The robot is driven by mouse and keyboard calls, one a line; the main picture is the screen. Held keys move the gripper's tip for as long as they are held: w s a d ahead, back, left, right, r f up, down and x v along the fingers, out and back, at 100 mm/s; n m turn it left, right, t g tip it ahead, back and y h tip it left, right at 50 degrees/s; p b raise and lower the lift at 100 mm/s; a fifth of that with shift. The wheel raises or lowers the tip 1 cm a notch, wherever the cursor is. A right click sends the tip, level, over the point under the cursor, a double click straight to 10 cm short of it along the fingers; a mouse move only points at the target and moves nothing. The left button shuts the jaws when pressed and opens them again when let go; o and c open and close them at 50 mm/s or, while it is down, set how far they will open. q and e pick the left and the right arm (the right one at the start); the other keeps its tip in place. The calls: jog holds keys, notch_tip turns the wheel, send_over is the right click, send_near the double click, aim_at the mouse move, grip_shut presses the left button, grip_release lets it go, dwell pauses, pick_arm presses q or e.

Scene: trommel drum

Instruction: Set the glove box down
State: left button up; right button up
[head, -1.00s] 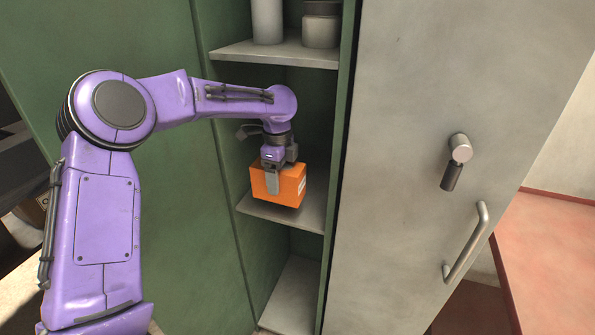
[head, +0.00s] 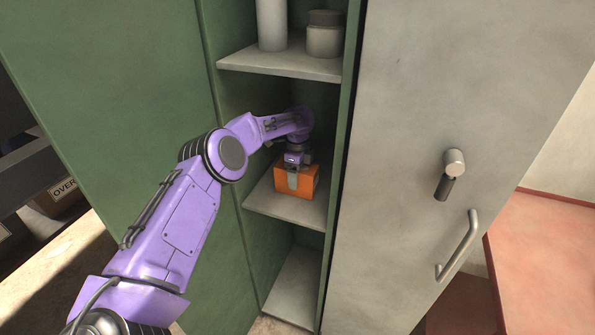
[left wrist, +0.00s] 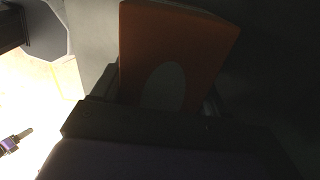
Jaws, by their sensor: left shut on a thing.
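The orange glove box (head: 308,184) is inside the tall green cabinet, at the middle shelf (head: 285,208). My left gripper (head: 293,176) is shut on the glove box from above, with one finger down its front face. The box looks upright and close to the shelf surface; I cannot tell whether its underside touches. In the left wrist view the glove box (left wrist: 208,45) is dark orange with a grey oval on its face, partly hidden by the gripper.
The shelf above holds a white cylinder (head: 271,25) and a grey jar (head: 324,38). The cabinet's grey door (head: 410,130), with a latch and handle, stands to the right. The lower shelf (head: 292,288) looks empty. Bare room shows on the middle shelf in front of the box.

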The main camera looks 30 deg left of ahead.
pick_arm(q)
jog(key=shift+f, duration=0.15)
jog(key=o, duration=1.3)
jog(key=shift+r, duration=0.25)
notch_tip(320, 180, up, 7)
jog(key=shift+r+b, duration=0.15)
jog(key=shift+b, duration=0.6)
